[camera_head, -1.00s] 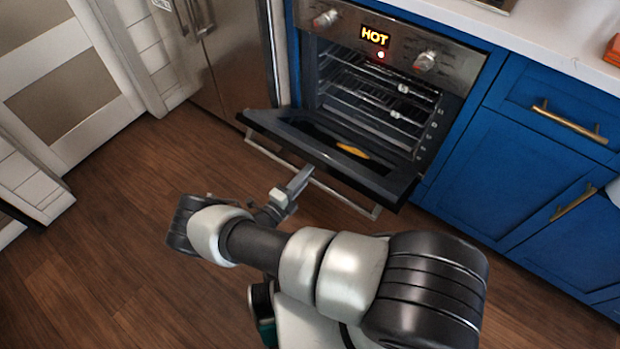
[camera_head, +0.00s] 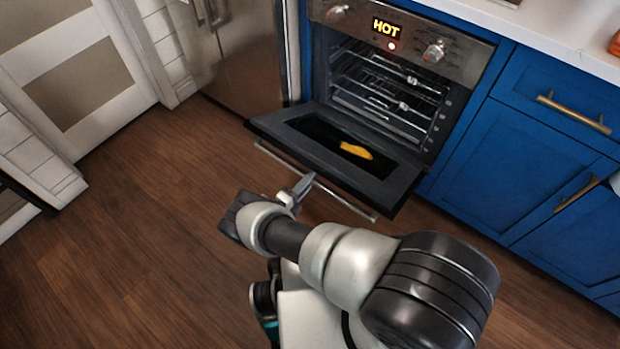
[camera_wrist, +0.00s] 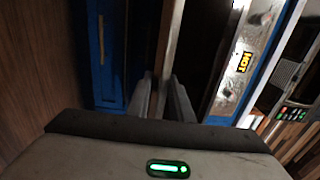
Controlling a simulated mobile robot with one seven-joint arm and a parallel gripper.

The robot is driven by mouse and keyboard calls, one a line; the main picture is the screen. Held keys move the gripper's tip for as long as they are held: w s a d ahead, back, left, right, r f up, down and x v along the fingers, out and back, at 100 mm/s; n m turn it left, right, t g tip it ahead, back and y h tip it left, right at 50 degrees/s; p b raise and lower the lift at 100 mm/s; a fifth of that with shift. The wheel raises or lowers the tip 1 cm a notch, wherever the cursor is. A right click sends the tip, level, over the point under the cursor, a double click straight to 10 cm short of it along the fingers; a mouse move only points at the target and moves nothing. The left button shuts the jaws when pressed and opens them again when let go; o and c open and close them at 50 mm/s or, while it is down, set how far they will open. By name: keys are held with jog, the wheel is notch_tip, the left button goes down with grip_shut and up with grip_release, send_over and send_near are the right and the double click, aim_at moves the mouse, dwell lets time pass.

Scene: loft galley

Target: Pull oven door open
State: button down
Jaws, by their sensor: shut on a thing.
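The oven (camera_head: 385,95) has its black door (camera_head: 392,187) folded far down, close to flat, with its inner side facing up. The door's metal handle bar (camera_head: 347,203) runs along the outer edge. My gripper (camera_head: 304,184) is shut on the handle near its middle. In the wrist view, the handle (camera_wrist: 171,40) runs between the two fingers (camera_wrist: 163,92). The fingertips are small in the head view, and the wrist view is dark around them.
A yellow object (camera_head: 356,151) shows at the door's window. The panel's display (camera_head: 386,28) reads HOT. Blue cabinets (camera_head: 530,160) with brass handles stand to the right, a steel fridge (camera_head: 245,55) to the left. The wooden floor (camera_head: 150,210) is clear at left.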

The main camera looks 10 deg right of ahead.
aim_at(311, 166)
jog(key=shift+d, duration=0.15)
jog(key=c, duration=1.6)
grip_release()
jog(key=shift+w+f, duration=0.1)
notch_tip(311, 166, up, 9)
jog(key=p, duration=0.3)
jog(key=shift+p, duration=0.35)
jog(key=shift+r, duration=0.65)
jog(key=shift+f+b, duration=0.1)
jog(key=shift+b, duration=0.2)
